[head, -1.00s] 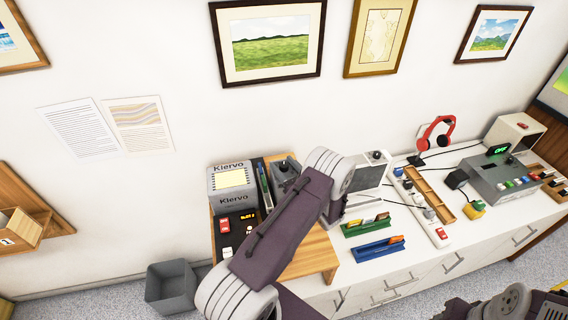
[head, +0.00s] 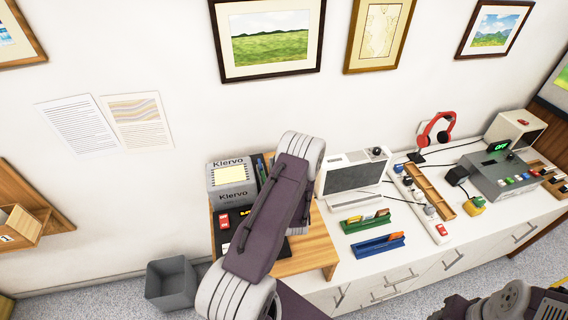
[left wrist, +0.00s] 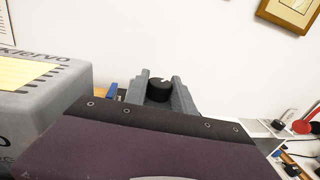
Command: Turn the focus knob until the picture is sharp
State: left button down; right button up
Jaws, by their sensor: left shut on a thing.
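In the left wrist view my left gripper (left wrist: 160,90) shows as two grey fingers beyond the purple wrist cover. They are shut on a black knob (left wrist: 158,88) with a white mark on top. The knob's lower part is hidden. In the head view my left arm covers this gripper and the knob. A white device with a plain dark grey screen (head: 352,177) stands right of the arm; no picture can be made out on it. It has a black knob (head: 376,151) on top, apart from my gripper. My right gripper is not in view.
A grey Klervo box (head: 230,180) stands close left of my left arm on a wooden stand (head: 316,248). Green (head: 367,222) and blue (head: 378,247) trays lie on the white counter. A grey bin (head: 170,285) stands on the floor.

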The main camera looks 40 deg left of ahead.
pick_arm(q)
jog(key=shift+r+m+t+h, duration=0.1)
jog(key=shift+m+t+h, duration=0.2)
jog(key=shift+h, duration=0.1)
jog(key=c, duration=1.1)
grip_release()
jog(key=shift+o, duration=0.2)
jog(key=b+v, duration=0.2)
jog(key=v, duration=0.7)
jog(key=shift+b, duration=0.4)
jog(key=shift+a, duration=0.1)
